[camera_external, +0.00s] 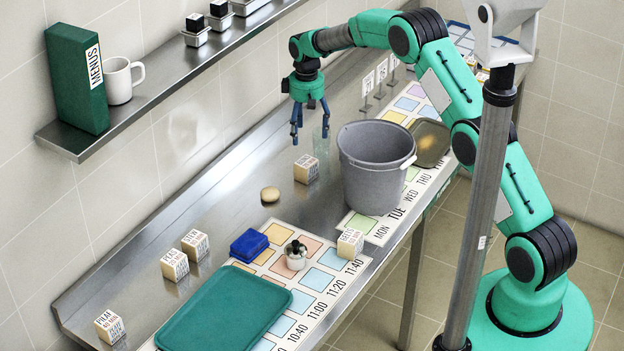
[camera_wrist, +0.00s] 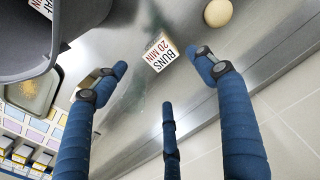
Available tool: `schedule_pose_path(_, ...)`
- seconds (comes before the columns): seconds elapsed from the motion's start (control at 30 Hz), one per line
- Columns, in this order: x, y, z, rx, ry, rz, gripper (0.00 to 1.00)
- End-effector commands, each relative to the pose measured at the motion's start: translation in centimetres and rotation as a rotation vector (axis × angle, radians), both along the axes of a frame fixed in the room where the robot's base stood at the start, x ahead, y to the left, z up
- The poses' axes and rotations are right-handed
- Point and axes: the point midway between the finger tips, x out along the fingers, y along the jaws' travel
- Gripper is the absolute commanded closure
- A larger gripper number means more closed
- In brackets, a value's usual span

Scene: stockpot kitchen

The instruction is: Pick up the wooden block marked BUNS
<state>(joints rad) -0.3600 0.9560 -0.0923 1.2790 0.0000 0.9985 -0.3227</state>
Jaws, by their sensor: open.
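The wooden block marked BUNS 20 MIN (camera_wrist: 160,54) lies on the metal counter in the wrist view, ahead of my fingertips and between the two outer ones. In the external view the block (camera_external: 306,168) stands left of the grey pot (camera_external: 372,170), its lettering too small to read. My gripper (camera_external: 309,128) points down above and slightly behind the block, its blue fingers spread and apart from it. In the wrist view my gripper (camera_wrist: 162,76) is open and empty, with three fingers showing.
A round bun (camera_external: 270,194) lies left of the block. Several other lettered blocks, a blue cloth-like stack (camera_external: 249,245) and a green tray (camera_external: 225,310) lie farther along the counter. A shelf (camera_external: 160,85) runs along the wall. Bare counter surrounds the block.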

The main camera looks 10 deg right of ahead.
Motion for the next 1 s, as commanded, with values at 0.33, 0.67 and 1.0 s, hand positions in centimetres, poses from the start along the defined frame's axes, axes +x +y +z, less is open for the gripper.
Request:
schedule_pose_path(0.33,-0.1,0.0,-4.1,-0.001,0.003,0.0,0.3)
schedule_pose_path(0.67,0.0,0.0,-8.0,-0.001,0.001,0.0,0.3)
schedule_pose_path(1.0,0.0,0.0,-8.4,0.0,0.0,0.0,0.3)
